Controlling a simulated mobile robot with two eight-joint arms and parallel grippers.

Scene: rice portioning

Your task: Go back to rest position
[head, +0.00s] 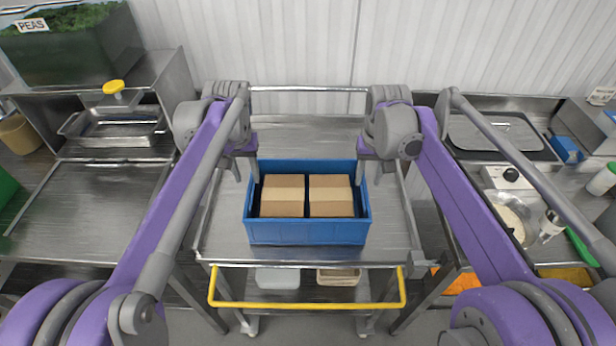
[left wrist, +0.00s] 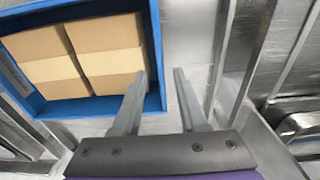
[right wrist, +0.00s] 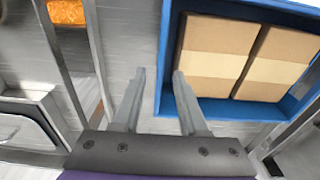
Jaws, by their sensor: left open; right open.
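A blue crate (head: 306,232) stands on the metal cart and holds two brown cardboard boxes (head: 283,206) (head: 331,207), each with a paler band. My left gripper (head: 245,170) is open and empty at the crate's left side. In the left wrist view its fingers (left wrist: 158,74) appear either side of the crate's side wall (left wrist: 155,50). My right gripper (head: 371,170) is open and empty at the crate's right side. Exact finger height against the rim cannot be told.
The cart (head: 225,235) has a yellow handle (head: 308,305) and a lower shelf with containers. A left counter (head: 85,205) holds a metal pan (head: 115,128). Right counters hold a tray (head: 495,132) and a rice bowl (head: 510,218). A corrugated wall closes the back.

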